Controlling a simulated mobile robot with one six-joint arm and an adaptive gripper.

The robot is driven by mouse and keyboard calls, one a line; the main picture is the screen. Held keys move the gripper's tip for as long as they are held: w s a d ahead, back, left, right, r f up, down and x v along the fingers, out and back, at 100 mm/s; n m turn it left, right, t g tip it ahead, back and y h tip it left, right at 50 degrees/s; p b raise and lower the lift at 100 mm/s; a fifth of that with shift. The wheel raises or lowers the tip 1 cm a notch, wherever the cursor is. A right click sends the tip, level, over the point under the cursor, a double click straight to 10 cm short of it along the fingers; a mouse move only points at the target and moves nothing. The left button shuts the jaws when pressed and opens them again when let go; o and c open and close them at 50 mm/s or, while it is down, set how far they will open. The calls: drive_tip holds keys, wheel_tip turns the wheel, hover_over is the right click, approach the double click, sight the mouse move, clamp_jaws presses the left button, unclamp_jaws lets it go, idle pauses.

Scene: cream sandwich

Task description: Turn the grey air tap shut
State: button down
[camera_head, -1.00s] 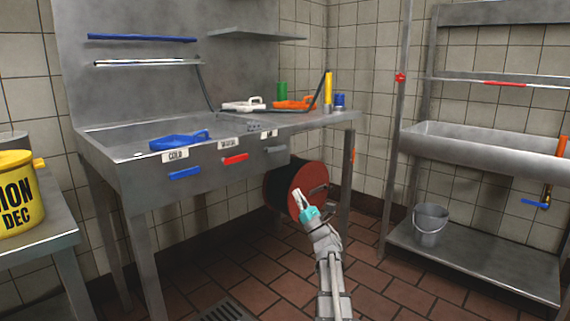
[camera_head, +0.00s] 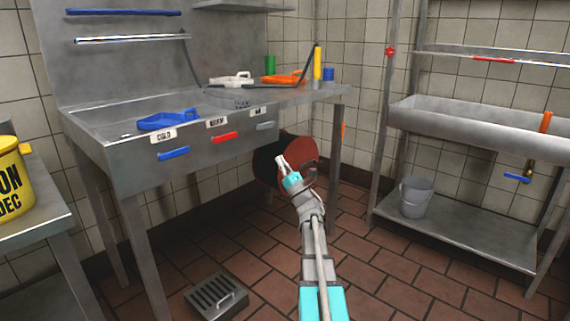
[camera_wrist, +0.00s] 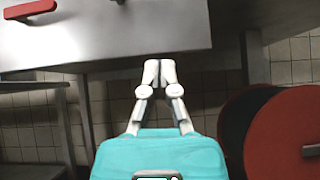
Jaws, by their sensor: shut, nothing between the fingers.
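The grey air tap (camera_head: 266,126) is a small grey lever on the sink's front panel, under the right-hand label (camera_head: 258,111), right of the red tap. In the head view my gripper (camera_head: 281,160) is below and slightly right of it, apart from it in the picture. My gripper also shows in the wrist view (camera_wrist: 160,65), its fingers together and empty, overlapping the panel's lower edge. The red tap (camera_wrist: 30,9) shows at the top left of the wrist view. I cannot make out the grey tap there.
The steel sink unit (camera_head: 120,172) has blue (camera_head: 174,153) and red taps along its front. A red hose reel (camera_head: 304,149) stands under its right end, by a leg. A bucket (camera_head: 416,196) is on the right shelf, and a floor drain (camera_head: 216,295) lies ahead.

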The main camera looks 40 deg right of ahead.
sight(264, 125)
drive_tip(key=p+x, duration=0.3)
drive_tip(key=x, duration=0.3)
drive_tip(key=shift+r+p, duration=0.1)
drive_tip(key=shift+p, duration=0.3)
drive_tip(key=shift+w+r+p, duration=0.1)
drive_tip(key=shift+r+p, duration=0.2)
drive_tip(key=shift+d+r+p, duration=0.15)
drive_tip(key=shift+r+p, duration=1.45)
drive_tip(key=shift+r, duration=0.05)
drive_tip(key=shift+r+p, duration=0.25)
drive_tip(key=shift+p, duration=0.05)
drive_tip(key=shift+r, duration=0.25)
drive_tip(key=shift+d+p, duration=0.15)
drive_tip(key=shift+p, duration=0.25)
drive_tip(key=shift+w, duration=0.1)
drive_tip(key=shift+f, duration=0.1)
